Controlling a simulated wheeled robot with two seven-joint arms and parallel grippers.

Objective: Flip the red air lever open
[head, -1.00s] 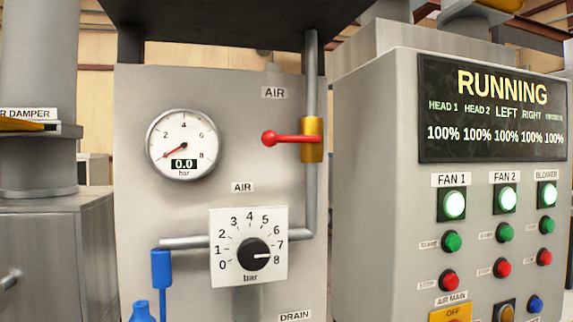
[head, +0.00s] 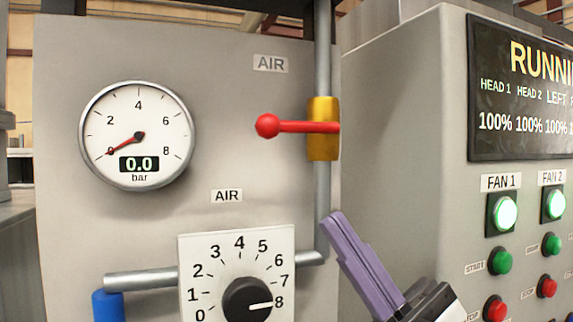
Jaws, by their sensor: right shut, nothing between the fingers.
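The red air lever (head: 297,127) sticks out level to the left from the brass valve body (head: 322,146) on the vertical grey pipe. Its round red knob (head: 267,126) is at the left end. My right gripper (head: 336,222) comes in from the lower right with purple fingers together and empty. Its tips are below the valve, in front of the pipe and apart from the lever. My left gripper is not in view.
A round gauge (head: 138,136) reads 0.0 bar, left of the lever. Below is a black dial (head: 247,300) pointing near 8. A control cabinet (head: 425,130) with lit fan buttons and a RUNNING display (head: 520,95) stands on the right.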

